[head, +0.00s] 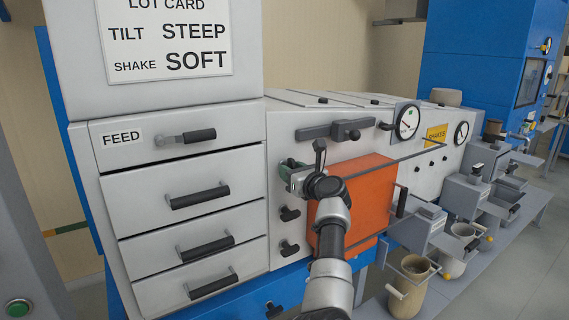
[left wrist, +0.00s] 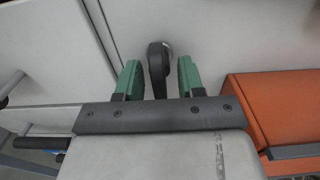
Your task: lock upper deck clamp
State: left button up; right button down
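My left gripper (head: 291,168) is at the white machine front, beside the upper left of the orange panel. In the left wrist view its two green fingers (left wrist: 158,78) are apart, one on each side of a dark clamp handle (left wrist: 158,62). Gaps show between the handle and both fingers, so it is not gripped. The handle stands roughly upright in that view, with a round metal pivot at its top. In the head view my gripper mostly hides this handle. Two more black clamp handles sit below it, a middle one (head: 290,214) and a lower one (head: 290,248). My right gripper is out of view.
The orange panel (head: 365,190) stands out close to the right of my left gripper. A drawer stack (head: 170,185) with black handles is on the left. A slider bar (head: 335,130) and gauge (head: 407,121) sit above. Beige cups (head: 410,290) stand at the lower right.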

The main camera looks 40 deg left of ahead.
pick_arm(q)
jog(key=shift+w+a, duration=0.15)
jog(key=shift+a, duration=0.15)
jog(key=shift+d+r, duration=0.15)
jog(key=shift+d, duration=0.15)
jog(key=shift+c, duration=0.3)
jog(key=shift+s+d, duration=0.1)
jog(key=shift+s, duration=0.1)
jog(key=shift+c, duration=1.1)
grip_shut()
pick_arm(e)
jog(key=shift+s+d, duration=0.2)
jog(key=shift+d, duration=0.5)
